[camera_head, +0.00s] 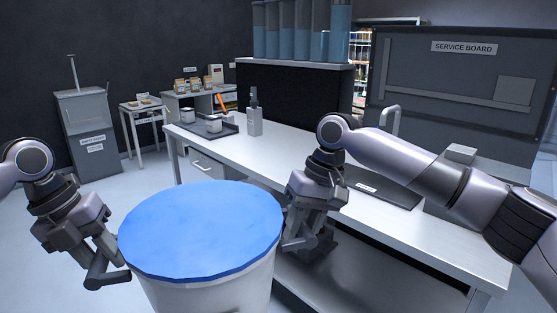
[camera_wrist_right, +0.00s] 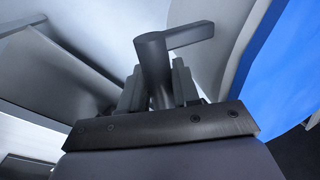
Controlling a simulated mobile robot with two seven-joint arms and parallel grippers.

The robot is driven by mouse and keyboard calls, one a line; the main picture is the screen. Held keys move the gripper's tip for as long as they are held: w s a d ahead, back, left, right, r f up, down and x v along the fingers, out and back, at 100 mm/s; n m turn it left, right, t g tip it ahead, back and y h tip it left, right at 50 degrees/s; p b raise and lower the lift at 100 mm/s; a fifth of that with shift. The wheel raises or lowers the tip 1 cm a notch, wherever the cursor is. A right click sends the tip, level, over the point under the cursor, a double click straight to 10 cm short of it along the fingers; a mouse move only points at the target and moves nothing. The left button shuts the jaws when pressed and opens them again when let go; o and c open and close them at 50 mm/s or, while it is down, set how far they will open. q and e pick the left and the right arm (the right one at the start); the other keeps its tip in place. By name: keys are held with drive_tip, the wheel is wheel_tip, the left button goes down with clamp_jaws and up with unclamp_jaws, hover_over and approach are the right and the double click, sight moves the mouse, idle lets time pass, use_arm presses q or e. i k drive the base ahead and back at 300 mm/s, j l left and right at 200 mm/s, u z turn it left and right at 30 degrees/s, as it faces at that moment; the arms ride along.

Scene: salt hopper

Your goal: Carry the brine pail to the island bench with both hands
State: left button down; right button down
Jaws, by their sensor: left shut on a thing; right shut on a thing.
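The brine pail (camera_head: 205,292), pale grey with a flat blue lid (camera_head: 203,228), is upright in front of me in the head view. My left gripper (camera_head: 107,262) is shut on the dark handle at the pail's left side. My right gripper (camera_head: 302,230) is shut on the handle at its right side. In the right wrist view, the dark handle (camera_wrist_right: 155,55) stands between the closed fingers, with the blue lid (camera_wrist_right: 285,65) at right. The island bench (camera_head: 285,160), with a long pale top, lies just beyond the pail. The pail's underside is out of view.
A clear stretch of top lies between bottle and mat. A grey cabinet (camera_head: 88,130) and small table stand back left.

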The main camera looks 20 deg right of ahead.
sight(283, 159)
drive_tip(key=i+j, duration=0.3)
drive_tip(key=i, duration=0.25)
drive_tip(key=i+j, duration=0.25)
drive_tip(key=i, duration=2.55)
